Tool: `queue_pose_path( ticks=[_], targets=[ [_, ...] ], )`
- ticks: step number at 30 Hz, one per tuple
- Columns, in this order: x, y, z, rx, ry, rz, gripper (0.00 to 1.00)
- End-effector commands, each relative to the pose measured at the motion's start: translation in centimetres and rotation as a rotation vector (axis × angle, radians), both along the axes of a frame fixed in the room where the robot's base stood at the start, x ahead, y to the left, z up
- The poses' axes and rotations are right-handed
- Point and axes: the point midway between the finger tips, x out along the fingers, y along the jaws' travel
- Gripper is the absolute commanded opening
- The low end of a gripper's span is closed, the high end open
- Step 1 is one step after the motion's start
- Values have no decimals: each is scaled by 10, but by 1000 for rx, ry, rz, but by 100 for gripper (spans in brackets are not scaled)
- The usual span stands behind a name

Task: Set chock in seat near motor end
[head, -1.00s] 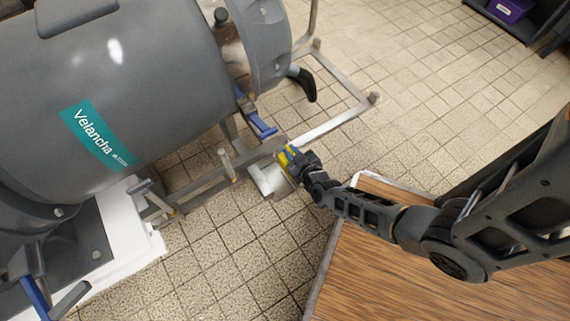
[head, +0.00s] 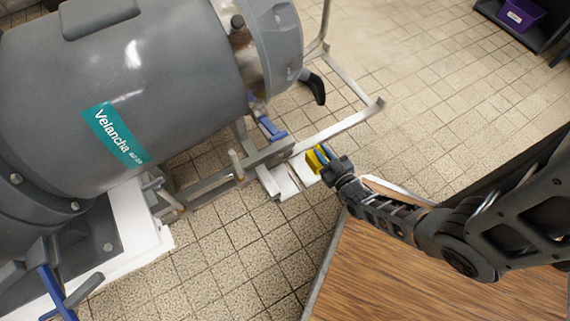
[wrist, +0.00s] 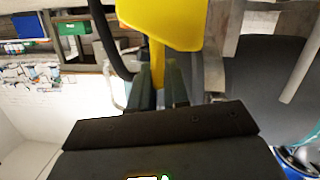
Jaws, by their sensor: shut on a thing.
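The yellow chock (head: 315,159) is held in my gripper (head: 328,160), just right of the pale metal seat (head: 282,184) on the skid frame near the motor's end. In the wrist view the chock (wrist: 163,22) fills the top middle, and its narrow yellow stem runs down between the two fingers of my gripper (wrist: 160,82), which are shut on it. In the head view the chock overlaps the seat's right edge; I cannot tell whether they touch. The grey motor (head: 160,80) with a teal label lies at upper left.
A grey frame rail (head: 340,128) runs right of the seat. A blue lever (head: 270,128) and a black handle (head: 315,88) stick out near the motor end. A wooden-topped surface (head: 420,270) lies under my arm. Tiled floor at upper right is open.

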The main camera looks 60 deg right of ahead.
Motion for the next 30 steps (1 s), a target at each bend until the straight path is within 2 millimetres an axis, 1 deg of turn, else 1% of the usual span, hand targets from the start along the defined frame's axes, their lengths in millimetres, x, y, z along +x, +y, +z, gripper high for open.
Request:
queue_pose_path(
  ticks=[2, 4, 15, 18, 21, 26, 30],
  targets=[
    [2, 6, -3, -1, -11, 5, 0],
    [8, 12, -9, -2, -15, 7, 0],
    [63, 63, -55, -1, -14, 8, 0],
    [74, 74, -64, -1, -12, 8, 0],
    [80, 80, -68, -2, -13, 7, 0],
    [83, 83, -72, -3, -12, 5, 0],
    [82, 83, -86, -3, -11, 7, 0]
  ],
)
